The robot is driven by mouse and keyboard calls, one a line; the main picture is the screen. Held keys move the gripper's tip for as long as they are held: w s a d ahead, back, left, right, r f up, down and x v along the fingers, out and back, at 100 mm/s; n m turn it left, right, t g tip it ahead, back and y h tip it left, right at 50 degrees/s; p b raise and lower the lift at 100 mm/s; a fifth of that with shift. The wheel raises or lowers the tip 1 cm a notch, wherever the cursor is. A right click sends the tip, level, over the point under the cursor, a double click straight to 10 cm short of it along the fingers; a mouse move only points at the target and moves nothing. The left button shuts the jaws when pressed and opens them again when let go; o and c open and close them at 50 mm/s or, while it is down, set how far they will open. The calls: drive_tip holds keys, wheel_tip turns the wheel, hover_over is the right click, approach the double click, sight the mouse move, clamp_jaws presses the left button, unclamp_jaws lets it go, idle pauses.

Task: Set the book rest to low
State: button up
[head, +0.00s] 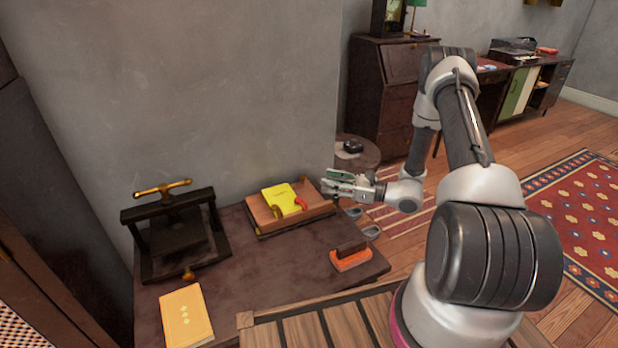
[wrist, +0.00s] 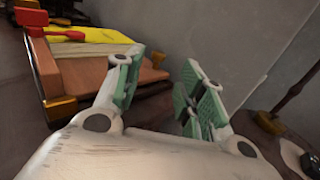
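The book rest (head: 262,218) is a low wooden stand on the dark table, near the wall. A yellow book (head: 280,199) lies on it, with a red piece (head: 301,203) at the book's right edge. My gripper (head: 330,181) is just off the rest's right end, apart from it. In the wrist view my gripper (wrist: 165,75) has its green-padded fingers spread with nothing between them. The book rest (wrist: 80,80) is at the left there, partly behind the left finger, with the yellow book (wrist: 90,40) on top. I cannot tell the rest's height setting.
A black press with a brass handle (head: 162,188) stands at the table's left. An orange-yellow book (head: 186,316) lies at the front left. A brown-and-orange block (head: 351,256) sits near the right edge. A round side table (head: 362,152) stands behind my gripper. The table's middle (head: 265,268) is clear.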

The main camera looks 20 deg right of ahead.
sight(307, 184)
drive_tip(key=x, duration=0.8)
drive_tip(key=shift+w+a, duration=0.2)
clamp_jaws()
